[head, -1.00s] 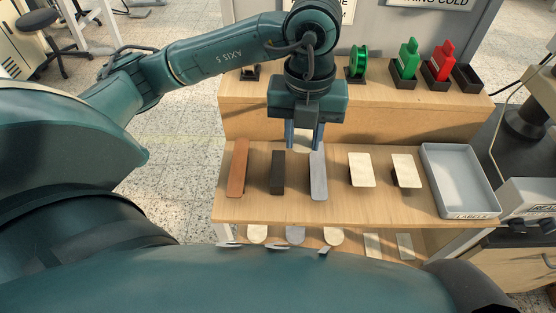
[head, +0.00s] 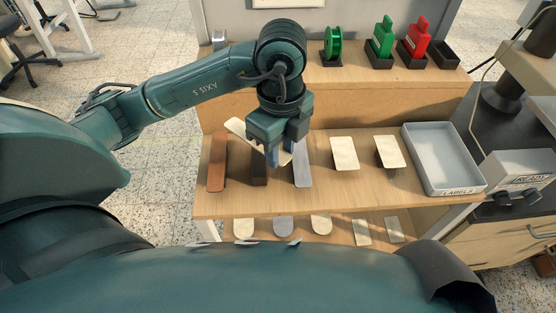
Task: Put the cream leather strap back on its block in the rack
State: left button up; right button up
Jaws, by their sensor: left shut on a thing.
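The cream leather strap (head: 239,128) is in my left gripper (head: 272,154), which is shut on it. The strap lies slanted, its upper left end sticking out to the left of the gripper and its lower right end near the grey strap. Part of it is hidden behind the fingers. Below it is a dark bare block (head: 259,173) in the rack (head: 330,202), between the brown strap (head: 217,163) and the grey strap (head: 303,173). The strap appears above the block; I cannot tell whether they touch. My right gripper is not in view.
Two cream pieces (head: 345,153) and (head: 389,151) rest on the rack to the right, beside a grey labels tray (head: 446,187). A green spool (head: 333,43) and green and red bottles stand on the back shelf. Several rounded pieces (head: 283,226) lie on the lower shelf.

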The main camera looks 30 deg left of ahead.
aim_at(281, 156)
pick_arm(q)
jog(key=shift+f, duration=2)
jog(key=shift+f+b, duration=0.4)
jog(key=shift+b, duration=0.05)
jog(key=o, duration=0.9)
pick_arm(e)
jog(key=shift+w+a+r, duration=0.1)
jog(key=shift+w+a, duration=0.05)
pick_arm(q)
jog(key=shift+r, duration=0.15)
